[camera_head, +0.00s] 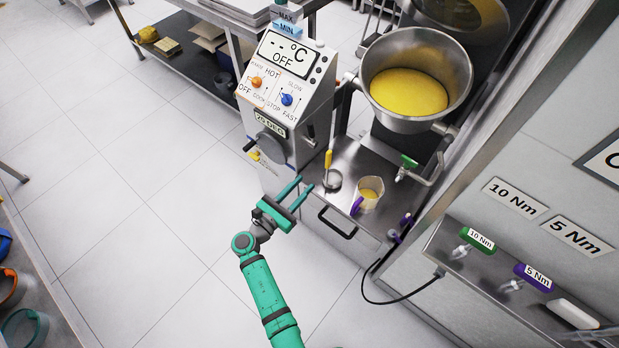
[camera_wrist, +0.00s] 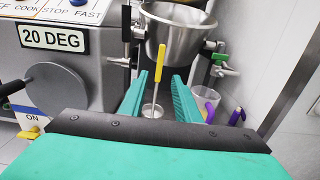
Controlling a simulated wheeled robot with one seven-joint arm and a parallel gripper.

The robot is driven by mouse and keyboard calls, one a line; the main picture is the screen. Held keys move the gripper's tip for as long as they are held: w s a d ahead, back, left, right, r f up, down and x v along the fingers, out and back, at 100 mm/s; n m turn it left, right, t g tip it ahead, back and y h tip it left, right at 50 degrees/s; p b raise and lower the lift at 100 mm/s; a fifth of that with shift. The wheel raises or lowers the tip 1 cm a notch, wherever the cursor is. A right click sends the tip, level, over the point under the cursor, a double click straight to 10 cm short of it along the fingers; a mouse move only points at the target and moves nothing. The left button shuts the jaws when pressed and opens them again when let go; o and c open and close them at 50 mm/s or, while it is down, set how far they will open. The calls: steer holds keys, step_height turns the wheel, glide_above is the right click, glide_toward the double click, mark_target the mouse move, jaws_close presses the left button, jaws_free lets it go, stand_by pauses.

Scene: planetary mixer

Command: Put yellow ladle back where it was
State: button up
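The yellow ladle (camera_head: 328,160) stands upright on the steel ledge of the mixer, its bowl (camera_head: 332,180) resting on the ledge. In the wrist view its yellow handle (camera_wrist: 161,60) rises between my two fingers, farther out from them. My gripper (camera_head: 294,188) is open and empty, just left of and in front of the ladle, apart from it. It also shows in the wrist view (camera_wrist: 158,92), with both teal fingers spread.
A jug (camera_head: 368,194) with yellow contents and a purple handle stands right of the ladle. The mixing bowl (camera_head: 417,60) holds yellow liquid above. A green-handled tap (camera_head: 408,161) is at the right. The control panel (camera_head: 286,75) stands left. Floor in front is free.

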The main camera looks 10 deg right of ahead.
steer(key=s+a+f+m+y, duration=0.25)
steer(key=s+f+y, duration=0.25)
steer(key=s+f, duration=0.55)
steer(key=s+a+f+m+y, duration=0.1)
steer(key=s+a+m+y, duration=0.15)
steer(key=s, duration=0.35)
steer(key=s+a+f+m+y, duration=0.2)
steer(key=s+m+y, duration=0.15)
steer(key=s, duration=0.25)
steer(key=s+a+r+m+y, duration=0.3)
steer(key=s+r+m, duration=0.4)
steer(key=s+r, duration=0.15)
steer(key=s+r+m+t, duration=0.1)
steer(key=s+r+m, duration=0.1)
steer(key=r, duration=0.4)
steer(key=s+r+m+t, duration=0.1)
steer(key=s+r+m, duration=0.2)
steer(key=r, duration=0.3)
steer(key=s+d+r+m+t, duration=0.1)
steer(key=s+r+m+t, duration=0.1)
steer(key=r+m, duration=0.3)
steer(key=shift+s+r, duration=0.15)
steer(key=shift+r, duration=0.5)
